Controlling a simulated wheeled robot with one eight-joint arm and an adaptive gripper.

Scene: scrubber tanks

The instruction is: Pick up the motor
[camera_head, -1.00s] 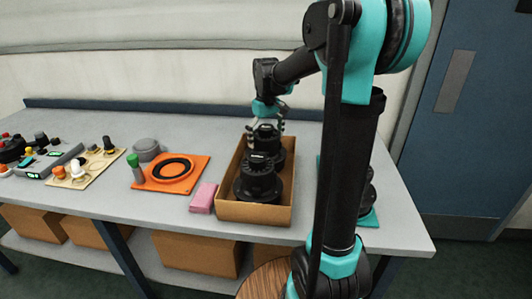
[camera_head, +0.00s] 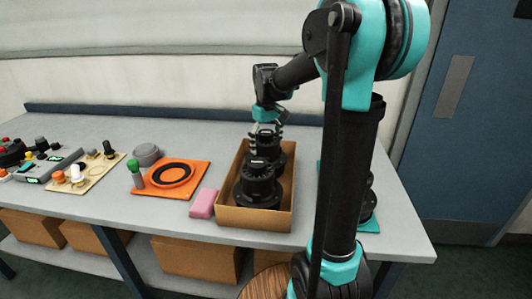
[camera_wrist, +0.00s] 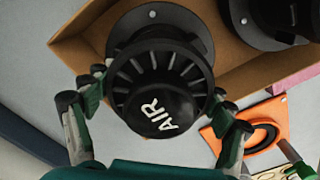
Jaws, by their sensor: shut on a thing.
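Two black motors stand upright in an open cardboard box (camera_head: 250,219) on the bench. My gripper (camera_head: 266,132) comes down from above on the rear motor (camera_head: 268,146), and its fingers are shut around that motor's upper part. In the wrist view, this ribbed motor (camera_wrist: 160,75) has "AIR" on its domed cap and sits between the fingers of my gripper (camera_wrist: 155,125). Its wide round base is in the box; I cannot tell whether it touches the floor. The front motor (camera_head: 258,182) stands close to it, and also shows at the wrist view's top right (camera_wrist: 265,20).
A pink block (camera_head: 203,204) lies beside the box's left wall. Farther left are an orange plate (camera_head: 178,192) with a black ring, a green-topped peg (camera_head: 136,173) and panels with knobs. A teal plate (camera_head: 368,222) is at right, partly behind my arm.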

